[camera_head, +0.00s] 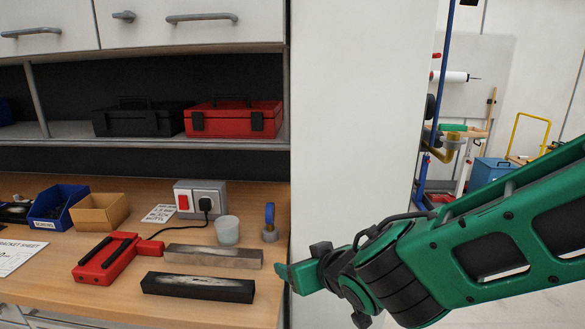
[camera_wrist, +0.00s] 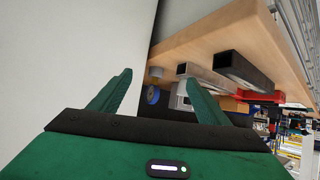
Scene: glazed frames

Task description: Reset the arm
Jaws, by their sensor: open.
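My green arm reaches in from the right in the head view. My gripper (camera_head: 300,272) is at its left end, near the right edge of the workbench (camera_head: 120,274). In the wrist view my gripper (camera_wrist: 158,92) shows two green fingers spread wide, with nothing between them. It is apart from the things on the bench. The wrist view is tilted, with a pale wall at left and the bench at upper right.
A black bar (camera_head: 198,287), a grey bar (camera_head: 213,256), a red device (camera_head: 108,258), a translucent cup (camera_head: 227,231) and a blue-handled item (camera_head: 270,224) stand on the bench. Bins and a socket box (camera_head: 200,196) are behind. A white wall panel (camera_head: 355,120) rises beside my gripper.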

